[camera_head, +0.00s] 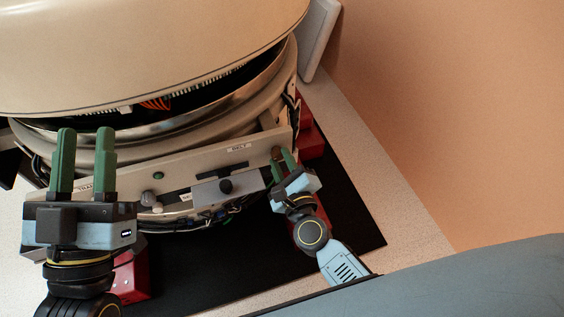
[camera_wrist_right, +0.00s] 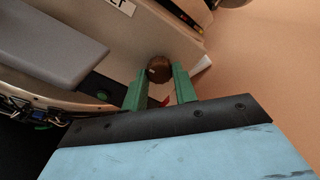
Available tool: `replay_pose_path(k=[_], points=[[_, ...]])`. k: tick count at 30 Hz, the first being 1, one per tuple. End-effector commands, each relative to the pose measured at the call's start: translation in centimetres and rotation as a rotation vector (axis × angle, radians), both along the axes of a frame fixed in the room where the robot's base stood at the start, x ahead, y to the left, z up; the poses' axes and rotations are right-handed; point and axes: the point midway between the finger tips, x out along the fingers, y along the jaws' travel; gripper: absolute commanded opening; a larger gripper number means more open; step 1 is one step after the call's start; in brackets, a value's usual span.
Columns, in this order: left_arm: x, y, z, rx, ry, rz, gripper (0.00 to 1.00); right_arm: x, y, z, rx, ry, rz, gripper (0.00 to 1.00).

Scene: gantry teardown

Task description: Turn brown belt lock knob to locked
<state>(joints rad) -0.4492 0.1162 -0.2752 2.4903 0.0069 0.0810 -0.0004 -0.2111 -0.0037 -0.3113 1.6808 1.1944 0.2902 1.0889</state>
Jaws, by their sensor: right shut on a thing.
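The brown belt lock knob (camera_head: 276,153) sits at the right end of the beige control panel, close to the "BELT" label (camera_head: 238,148). In the right wrist view the round brown knob (camera_wrist_right: 159,70) is between the tips of the green fingers. My right gripper (camera_head: 284,160) is shut on this knob; its fingers partly cover it in the head view. The knob's pointer or lock marks cannot be made out. My left gripper (camera_head: 87,135) is open and empty, fingers pointing up in front of the panel's left part.
The large beige gantry cover (camera_head: 150,50) overhangs above. Red blocks (camera_head: 312,143) stand on the black mat (camera_head: 345,220). Wires hang below the panel.

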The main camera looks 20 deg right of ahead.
Motion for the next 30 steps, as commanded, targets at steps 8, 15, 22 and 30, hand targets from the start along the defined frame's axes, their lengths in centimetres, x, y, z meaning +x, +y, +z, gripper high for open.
replay_pose_path(k=[8, 15, 22, 30], points=[[-0.07, 0.00, 0.02, -0.003, -0.010, 0.000, 0.36, -0.04, 0.01, -0.04, 0.035, 0.003, 0.000, 0.05], [-0.07, 0.00, 0.03, -0.003, -0.011, 0.000, 0.36, -0.04, 0.02, -0.04, 0.037, 0.003, 0.000, 0.05], [-0.07, 0.00, 0.04, -0.004, -0.011, 0.000, 0.36, -0.03, 0.02, -0.04, 0.035, 0.003, 0.000, 0.48], [-0.07, 0.00, 0.05, -0.004, -0.011, 0.000, 0.36, -0.03, 0.01, -0.01, 0.033, 0.002, 0.001, 0.50]])
